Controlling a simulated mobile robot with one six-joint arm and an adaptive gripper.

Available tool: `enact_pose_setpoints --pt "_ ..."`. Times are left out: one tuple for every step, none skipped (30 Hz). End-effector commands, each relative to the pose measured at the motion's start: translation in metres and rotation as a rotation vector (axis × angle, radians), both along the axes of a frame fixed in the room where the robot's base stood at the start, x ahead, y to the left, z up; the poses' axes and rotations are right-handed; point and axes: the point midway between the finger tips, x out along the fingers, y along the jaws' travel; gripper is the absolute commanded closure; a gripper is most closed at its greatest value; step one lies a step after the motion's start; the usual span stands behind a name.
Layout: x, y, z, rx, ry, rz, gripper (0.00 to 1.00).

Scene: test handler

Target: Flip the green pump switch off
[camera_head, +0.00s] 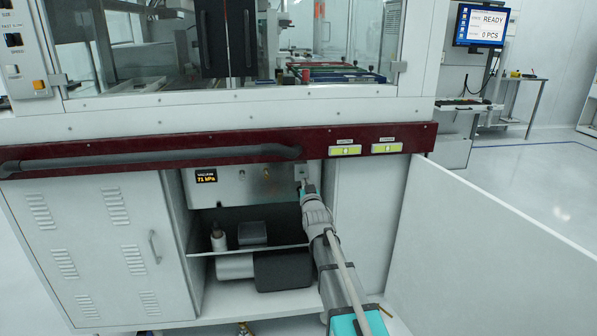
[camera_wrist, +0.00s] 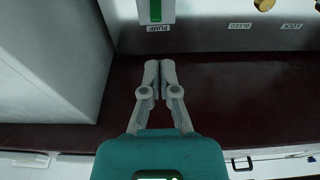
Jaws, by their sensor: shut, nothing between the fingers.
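The green pump switch (camera_wrist: 155,11) sits in a pale housing at the top edge of the wrist view, partly cut off by the frame. A PUMP label (camera_wrist: 158,28) is beside it. My gripper (camera_wrist: 159,66) is shut and empty, its fingertips together just below the label in the picture. A gap shows in the picture between the fingertips and the switch; contact is not seen. In the head view my gripper (camera_head: 304,184) reaches into the open cabinet at the right end of the grey panel (camera_head: 232,186). The switch's green part cannot be made out there.
A vacuum display (camera_head: 206,176) reads 71 kPa on the panel. A dark red beam with a grey handrail (camera_head: 150,159) runs above the opening. An open white door (camera_head: 490,240) stands to the right. Brass knobs (camera_wrist: 264,5) are near the BLEED and LOCK labels.

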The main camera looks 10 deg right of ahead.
Motion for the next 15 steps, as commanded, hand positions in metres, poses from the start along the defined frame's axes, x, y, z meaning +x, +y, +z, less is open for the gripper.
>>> enact_pose_setpoints --pt "0.004 0.000 0.008 0.001 -0.025 -0.001 1.00" --pt "0.004 0.000 0.011 0.000 -0.037 -0.001 1.00" --pt "0.005 -0.001 0.015 -0.001 -0.052 -0.001 1.00" --pt "0.005 -0.001 0.017 -0.001 -0.060 -0.001 1.00" --pt "0.006 -0.001 0.018 -0.001 -0.068 -0.001 1.00" --pt "0.006 0.000 0.020 -0.001 -0.076 -0.001 1.00" --pt "0.006 0.000 0.021 -0.001 -0.080 -0.001 1.00" --pt "0.006 0.000 0.021 -0.001 -0.082 0.000 1.00" --pt "0.006 0.001 0.021 -0.001 -0.084 0.000 1.00" --pt "0.006 0.001 0.022 -0.001 -0.085 0.001 1.00" --pt "0.006 0.002 0.021 -0.001 -0.085 0.002 1.00" --pt "0.006 0.003 0.021 -0.001 -0.084 0.003 1.00" --pt "0.006 0.003 0.021 -0.001 -0.084 0.004 1.00" --pt "0.006 0.004 0.021 -0.001 -0.084 0.005 1.00" --pt "0.006 0.005 0.021 0.000 -0.084 0.006 1.00"
